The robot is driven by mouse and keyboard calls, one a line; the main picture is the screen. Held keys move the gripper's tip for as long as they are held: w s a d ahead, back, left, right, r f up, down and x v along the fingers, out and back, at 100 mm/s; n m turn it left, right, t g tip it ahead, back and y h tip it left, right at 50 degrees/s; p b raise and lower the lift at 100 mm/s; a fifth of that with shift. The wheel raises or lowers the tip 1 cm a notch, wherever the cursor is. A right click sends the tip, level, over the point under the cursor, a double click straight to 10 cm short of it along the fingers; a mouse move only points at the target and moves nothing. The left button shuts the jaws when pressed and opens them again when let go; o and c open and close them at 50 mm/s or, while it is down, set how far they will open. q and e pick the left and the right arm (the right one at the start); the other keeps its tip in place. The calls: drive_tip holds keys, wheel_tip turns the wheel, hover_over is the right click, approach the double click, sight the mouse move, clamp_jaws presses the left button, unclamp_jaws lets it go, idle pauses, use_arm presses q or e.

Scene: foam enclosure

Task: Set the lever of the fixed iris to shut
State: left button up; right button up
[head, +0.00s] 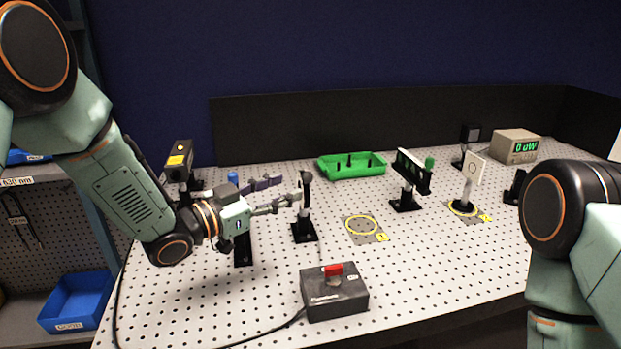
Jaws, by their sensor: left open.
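A dark, thin post-mounted part (306,190), seen nearly edge-on, stands on a black base (304,232) on the pegboard table; it looks like the fixed iris. Its lever is too small or hidden to make out, so its setting cannot be told. My left gripper (293,202) reaches in from the left with its grey fingers open. The fingertips are right at the upper part of the iris; I cannot tell whether they touch it. My right arm shows at the right edge, but its gripper is out of view.
A grey box with a red switch (334,270) stands in front. A yellow-ringed plate (362,228) lies right of the iris. Behind are a green tray (352,172), a black holder (411,172), a white card (474,172) and a meter (514,147). A black-and-yellow device (179,160) stands left.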

sight(304, 178)
use_arm(q)
drive_tip(key=x, duration=0.5)
drive_tip(key=shift+w+d+r, duration=0.1)
drive_tip(key=shift+d+r, duration=0.05)
drive_tip(key=shift+r, duration=0.05)
drive_tip(key=shift+w+d+f, duration=0.2)
drive_tip(key=shift+w+d, duration=0.25)
drive_tip(key=shift+w, duration=0.05)
drive_tip(key=shift+w+d+f, duration=0.15)
drive_tip(key=shift+w+d, duration=0.25)
drive_tip(key=shift+w, duration=0.05)
drive_tip(key=shift+w+a+f, duration=0.1)
drive_tip(key=shift+w+f, duration=0.05)
drive_tip(key=shift+w, duration=0.15)
drive_tip(key=shift+s+a, duration=0.1)
drive_tip(key=shift+a, duration=0.15)
drive_tip(key=shift+s+a+r, duration=0.25)
drive_tip(key=shift+s+r, duration=0.15)
drive_tip(key=shift+s, duration=0.1)
drive_tip(key=shift+c, duration=0.6)
drive_tip(key=shift+d, duration=0.2)
drive_tip(key=shift+c, duration=0.6)
drive_tip(key=shift+w+d+f, duration=0.2)
drive_tip(key=shift+w+d, duration=0.1)
drive_tip(key=shift+w, duration=0.05)
drive_tip(key=c, duration=0.3)
drive_tip(key=shift+w+a+f, duration=0.1)
drive_tip(key=shift+c, duration=0.8)
clamp_jaws()
drive_tip(key=shift+a, duration=0.1)
